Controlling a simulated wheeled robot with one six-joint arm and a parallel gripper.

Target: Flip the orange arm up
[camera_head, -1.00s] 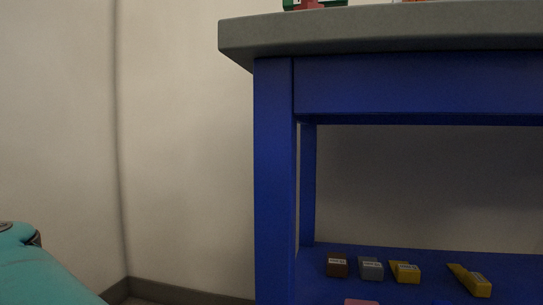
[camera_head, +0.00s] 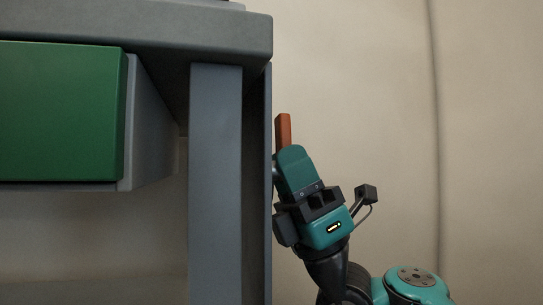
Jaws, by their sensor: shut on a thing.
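The orange arm (camera_head: 284,129) is a narrow upright bar beside the right side of the grey cart, below the level of its top. Only its upper part shows. My gripper (camera_head: 290,154) is at its lower end, close against the cart's side, and is shut on it. The teal and black body of my wrist hides the fingers and the lower part of the orange arm. How the orange arm joins the cart cannot be seen.
The grey cart (camera_head: 216,170) fills the left, with a thick overhanging top (camera_head: 150,32) and a green drawer front (camera_head: 60,112). A pale wall (camera_head: 370,90) stands behind. The space right of my arm looks free.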

